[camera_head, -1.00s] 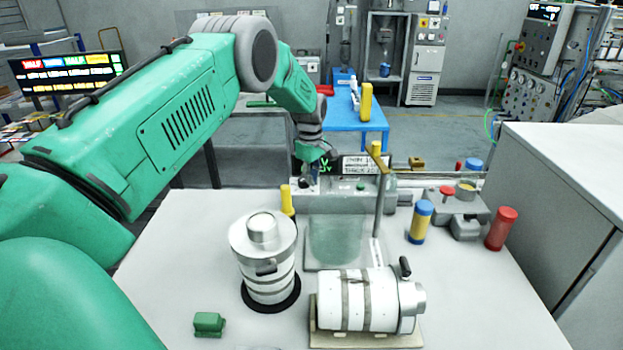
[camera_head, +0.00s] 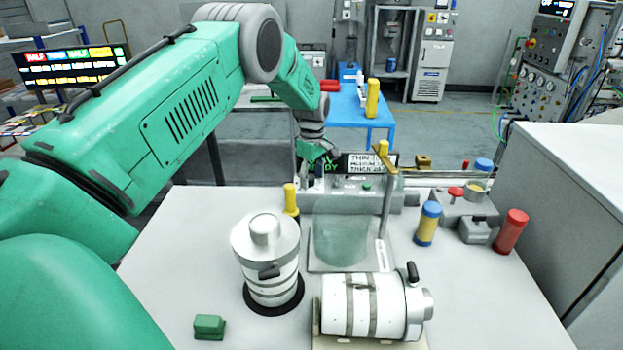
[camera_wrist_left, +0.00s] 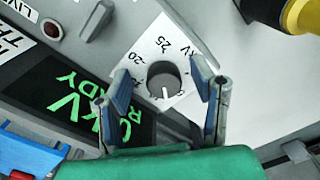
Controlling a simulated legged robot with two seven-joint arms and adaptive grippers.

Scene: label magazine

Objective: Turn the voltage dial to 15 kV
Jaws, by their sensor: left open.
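The voltage dial (camera_wrist_left: 164,80) is a dark grey round knob on a white plate marked 20, 25 and kV. A white mark on the knob points to the lower side of the left wrist view. My left gripper (camera_wrist_left: 163,88) is open, with its blue-padded fingers on either side of the dial. Clear gaps show between fingers and knob; I cannot tell the depth. A black display (camera_wrist_left: 75,110) beside it shows green kV READY text, its figure partly hidden. In the head view my left gripper (camera_head: 318,157) is at the back panel and hides the dial.
A lever (camera_wrist_left: 97,20) and a red lamp (camera_wrist_left: 51,29) sit near the dial. On the table are an upright white canister (camera_head: 266,250), a lying white canister (camera_head: 372,304), a thin post (camera_head: 386,210) and a green block (camera_head: 209,327).

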